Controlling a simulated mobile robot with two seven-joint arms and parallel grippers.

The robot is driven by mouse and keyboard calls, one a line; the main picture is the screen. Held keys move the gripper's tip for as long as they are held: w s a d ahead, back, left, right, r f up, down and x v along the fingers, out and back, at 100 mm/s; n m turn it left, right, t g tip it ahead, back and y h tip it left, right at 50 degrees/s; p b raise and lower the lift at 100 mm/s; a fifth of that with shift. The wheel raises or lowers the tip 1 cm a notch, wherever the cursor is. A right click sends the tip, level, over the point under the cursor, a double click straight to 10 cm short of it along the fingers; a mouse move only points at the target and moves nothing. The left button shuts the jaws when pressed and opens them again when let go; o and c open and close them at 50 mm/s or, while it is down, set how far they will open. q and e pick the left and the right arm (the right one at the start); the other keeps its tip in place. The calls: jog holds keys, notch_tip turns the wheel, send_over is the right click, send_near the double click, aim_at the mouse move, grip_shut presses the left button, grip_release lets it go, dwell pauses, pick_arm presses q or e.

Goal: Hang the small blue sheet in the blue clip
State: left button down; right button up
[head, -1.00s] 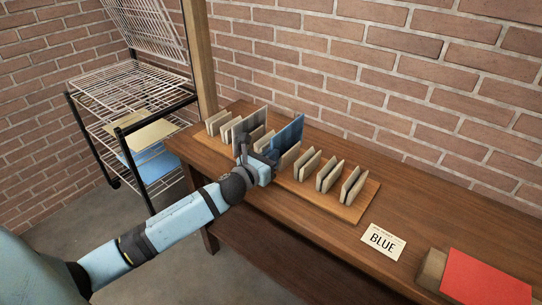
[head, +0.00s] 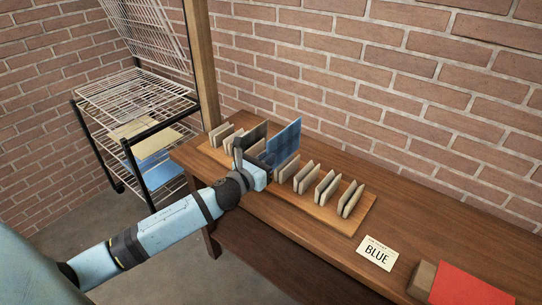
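A small blue sheet (head: 284,143) stands upright at the slotted wooden rack (head: 362,216), on the side nearest the brick wall. My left gripper (head: 264,163) is at the sheet's lower left edge and seems shut on it; the fingertips are partly hidden. The sheet's lower edge is just above the rack's dividers, and I cannot tell whether it still touches them. A second, larger blue sheet (head: 160,172) lies flat on a lower shelf of the wire rack. No blue clip can be made out. My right gripper is not in view.
The rack has several pale dividers (head: 325,187) and a dark sheet (head: 255,136) beside the gripper. A card reading BLUE (head: 376,253) lies on the wooden table (head: 330,262). A red sheet (head: 470,285) rests on a block at right.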

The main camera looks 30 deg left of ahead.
pick_arm(q)
jog(key=shift+s+a, duration=0.2)
jog(key=shift+s, duration=2.2)
